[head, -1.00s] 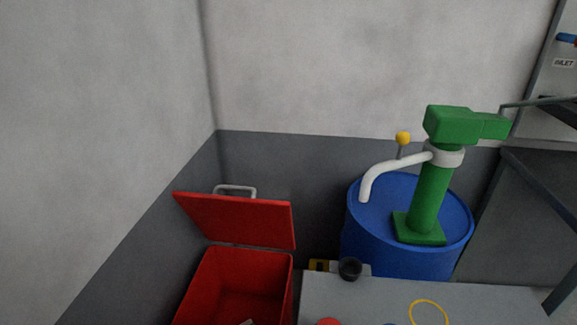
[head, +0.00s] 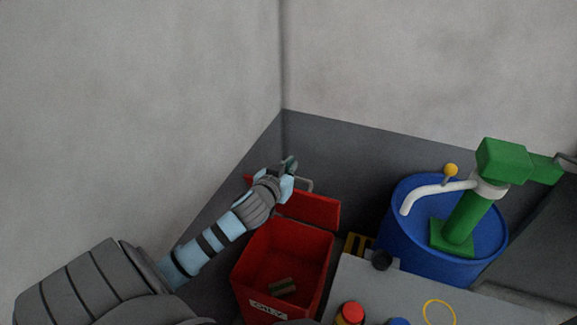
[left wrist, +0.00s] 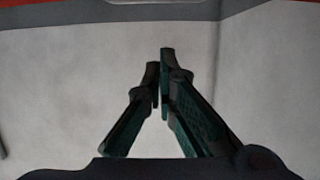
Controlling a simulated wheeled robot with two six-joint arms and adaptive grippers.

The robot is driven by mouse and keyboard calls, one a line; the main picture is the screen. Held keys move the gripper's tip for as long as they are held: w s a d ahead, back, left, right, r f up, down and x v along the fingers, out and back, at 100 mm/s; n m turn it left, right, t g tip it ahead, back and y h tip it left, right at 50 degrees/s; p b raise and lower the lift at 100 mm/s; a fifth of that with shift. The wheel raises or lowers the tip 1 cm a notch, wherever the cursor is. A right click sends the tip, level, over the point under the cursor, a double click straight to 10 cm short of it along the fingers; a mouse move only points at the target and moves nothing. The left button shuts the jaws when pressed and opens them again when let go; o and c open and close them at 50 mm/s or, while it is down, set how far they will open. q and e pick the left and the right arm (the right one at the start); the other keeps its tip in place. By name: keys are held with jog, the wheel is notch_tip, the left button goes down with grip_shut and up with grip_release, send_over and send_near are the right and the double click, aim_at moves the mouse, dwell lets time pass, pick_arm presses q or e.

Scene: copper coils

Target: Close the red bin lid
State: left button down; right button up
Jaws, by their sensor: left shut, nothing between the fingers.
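The red bin (head: 318,262) stands on the floor at the lower middle of the head view, with a label on its front and a small item lying inside. Its red lid (head: 312,208) is open, raised at the back, with a grey handle (head: 305,184) on its far side. My left gripper (head: 290,163) is shut and empty near the lid's upper left corner, by the handle. I cannot tell whether it touches. My arm hides the lid's left part. The left wrist view shows the shut fingers (left wrist: 161,65) against a pale surface. My right gripper is not in view.
A blue drum (head: 400,225) with a green pump (head: 468,222) stands right of the bin. A grey table (head: 375,288) in front holds a red and a blue knob and a yellow ring. Walls close in behind and left.

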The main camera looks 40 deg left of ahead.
pick_arm(q)
jog(key=b+x, duration=0.2)
jog(key=x, duration=0.6)
jog(key=s+f, duration=0.1)
jog(key=s, duration=0.1)
jog(key=s+d+f, duration=0.1)
jog(key=shift+s+d+f, duration=0.15)
jog(key=shift+s, duration=0.25)
jog(key=shift+f, duration=0.15)
